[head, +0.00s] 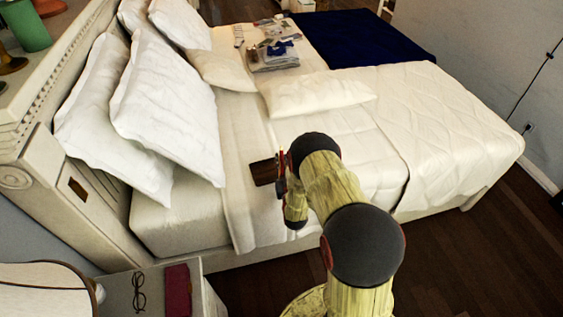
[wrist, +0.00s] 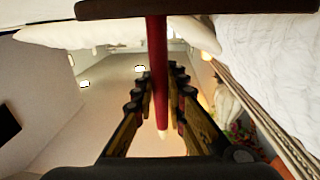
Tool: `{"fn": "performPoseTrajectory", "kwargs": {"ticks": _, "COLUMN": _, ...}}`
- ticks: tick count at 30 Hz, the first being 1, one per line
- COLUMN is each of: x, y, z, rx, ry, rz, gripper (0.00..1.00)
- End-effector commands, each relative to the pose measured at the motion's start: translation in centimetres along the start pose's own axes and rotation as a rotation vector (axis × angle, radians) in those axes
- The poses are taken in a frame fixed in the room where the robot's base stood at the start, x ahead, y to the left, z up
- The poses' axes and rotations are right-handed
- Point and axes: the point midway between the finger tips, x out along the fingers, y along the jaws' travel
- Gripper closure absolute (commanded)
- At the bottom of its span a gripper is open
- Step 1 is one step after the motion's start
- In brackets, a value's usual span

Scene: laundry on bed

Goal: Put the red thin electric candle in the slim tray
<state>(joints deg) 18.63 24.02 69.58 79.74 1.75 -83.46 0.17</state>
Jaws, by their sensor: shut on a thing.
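The red thin electric candle (wrist: 157,50) stands lengthwise in the wrist view, between the two fingers of my gripper (wrist: 162,80). The gripper is shut on it. Its pale, glowing tip (wrist: 162,131) is toward my palm side. Its other end meets the edge of the dark brown slim tray (wrist: 200,8) in the picture; I cannot tell whether they touch. In the head view the tray (head: 263,172) lies on the bed, just left of my gripper (head: 281,178).
White pillows (head: 165,110) lean on the headboard at left. A flat pillow (head: 315,92) and folded clothes (head: 273,57) lie farther back, near a dark blue blanket (head: 365,37). A nightstand (head: 120,290) with glasses and a red book stands at front left. The sheet around the tray is clear.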

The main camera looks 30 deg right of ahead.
Motion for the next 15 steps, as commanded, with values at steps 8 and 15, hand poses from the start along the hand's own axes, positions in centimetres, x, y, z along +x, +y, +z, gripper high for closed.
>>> {"fn": "performPoseTrajectory", "kwargs": {"ticks": 8, "x": -0.04, "y": 0.0, "z": 0.24, "rx": 0.0, "ry": -0.001, "rz": 0.0, "gripper": 0.76}}
{"fn": "performPoseTrajectory", "kwargs": {"ticks": 15, "x": -0.03, "y": 0.01, "z": 0.23, "rx": 0.0, "ry": -0.001, "rz": 0.0, "gripper": 0.69}}
